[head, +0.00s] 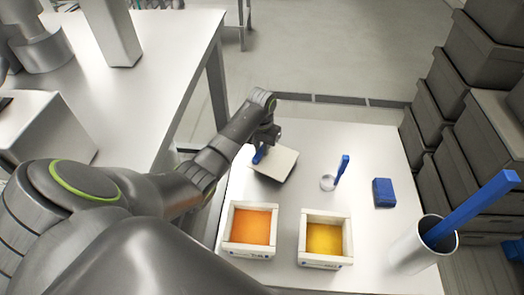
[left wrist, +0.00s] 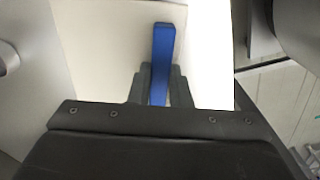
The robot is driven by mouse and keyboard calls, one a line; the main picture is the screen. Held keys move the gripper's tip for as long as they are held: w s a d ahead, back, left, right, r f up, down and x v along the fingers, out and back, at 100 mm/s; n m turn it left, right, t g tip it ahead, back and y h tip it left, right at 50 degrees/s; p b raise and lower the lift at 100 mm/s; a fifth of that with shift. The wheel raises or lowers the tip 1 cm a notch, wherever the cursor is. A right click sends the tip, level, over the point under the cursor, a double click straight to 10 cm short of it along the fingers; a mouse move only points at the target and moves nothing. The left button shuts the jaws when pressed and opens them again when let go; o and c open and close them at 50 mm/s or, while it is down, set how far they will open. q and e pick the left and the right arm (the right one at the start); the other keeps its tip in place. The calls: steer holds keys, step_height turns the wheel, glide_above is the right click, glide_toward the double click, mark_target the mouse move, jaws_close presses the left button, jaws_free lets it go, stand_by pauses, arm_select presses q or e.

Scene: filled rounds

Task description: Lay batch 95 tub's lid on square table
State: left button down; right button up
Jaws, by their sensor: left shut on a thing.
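My left gripper (head: 263,143) is shut on the blue upright handle (head: 258,156) of a cream square lid (head: 281,164). The lid is at the back left of the white square table (head: 350,145); I cannot tell whether it touches the top. In the left wrist view the blue handle (left wrist: 162,60) stands between the fingers, with the pale lid (left wrist: 110,40) behind it. Two open pale tubs stand at the front of the table: one with orange filling (head: 250,228), one with yellow filling (head: 325,238). Their labels are too small to read. My right gripper is not in view.
A small round tool with a blue handle (head: 342,170) stands mid-table. A blue block (head: 383,193) lies to its right. A white cup (head: 412,250) with a blue-handled tool is at the front right. Grey boxes (head: 470,60) are stacked beyond the right edge. The back right is clear.

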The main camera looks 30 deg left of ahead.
arm_select(q)
steer(key=shift+f, duration=1.1)
steer(key=c, duration=1.3)
jaws_free()
steer(key=shift+f, duration=0.1)
steer(key=shift+c, duration=0.2)
step_height(320, 180, up, 10)
steer(key=shift+w+f+b, duration=0.1)
steer(key=shift+f+b, duration=0.1)
steer(key=shift+b, duration=0.35)
steer(key=shift+r+p, duration=0.45)
steer(key=shift+r, duration=0.95)
